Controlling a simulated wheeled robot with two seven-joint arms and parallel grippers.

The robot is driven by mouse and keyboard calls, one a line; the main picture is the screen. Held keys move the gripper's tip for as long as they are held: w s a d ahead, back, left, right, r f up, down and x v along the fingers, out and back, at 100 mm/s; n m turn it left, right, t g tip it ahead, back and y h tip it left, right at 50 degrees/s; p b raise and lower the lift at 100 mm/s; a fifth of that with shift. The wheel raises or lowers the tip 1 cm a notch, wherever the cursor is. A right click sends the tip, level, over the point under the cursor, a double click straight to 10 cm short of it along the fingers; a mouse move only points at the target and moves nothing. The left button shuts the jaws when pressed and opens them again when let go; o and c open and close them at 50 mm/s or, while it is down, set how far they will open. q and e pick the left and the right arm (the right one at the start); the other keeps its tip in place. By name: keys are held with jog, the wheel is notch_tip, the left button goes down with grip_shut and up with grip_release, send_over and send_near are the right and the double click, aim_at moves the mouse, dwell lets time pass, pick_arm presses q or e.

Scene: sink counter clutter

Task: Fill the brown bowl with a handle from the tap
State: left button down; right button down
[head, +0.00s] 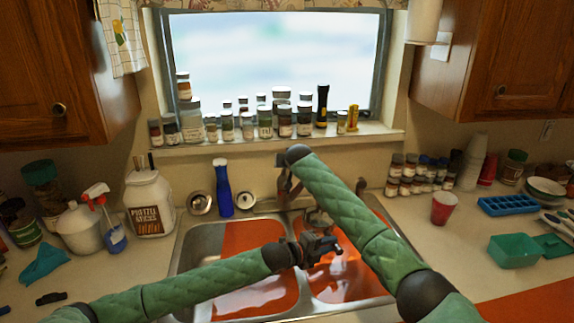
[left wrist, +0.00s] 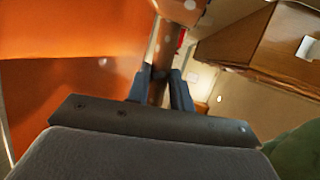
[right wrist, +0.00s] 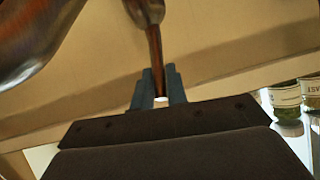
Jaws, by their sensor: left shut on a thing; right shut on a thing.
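My left gripper (head: 330,246) is over the right side of the sink, its fingers shut on a slim brown handle (left wrist: 158,92). In the left wrist view, that handle leads up to part of the brown bowl (left wrist: 182,10), mostly out of frame. The right forearm covers much of this spot in the head view, so I cannot tell the bowl's tilt or contents. My right gripper (right wrist: 160,88) is shut on the thin brown tap lever (right wrist: 155,48) behind the sink. The tap's rounded brown body (right wrist: 28,40) shows beside it. Pale specks like drops float in the left wrist view.
The double steel sink (head: 190,250) shows shiny orange basins. A blue bottle (head: 222,188) stands behind it. A pretzel jar (head: 150,203) and spray bottle (head: 112,235) are left; a red cup (head: 444,208) and green tub (head: 513,251) are right. Spice jars line the sill (head: 210,148).

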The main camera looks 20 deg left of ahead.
jog(key=c, duration=1.4)
grip_release()
jog(key=shift+d, duration=0.1)
jog(key=v, duration=1.2)
jog(key=shift+f, duration=0.15)
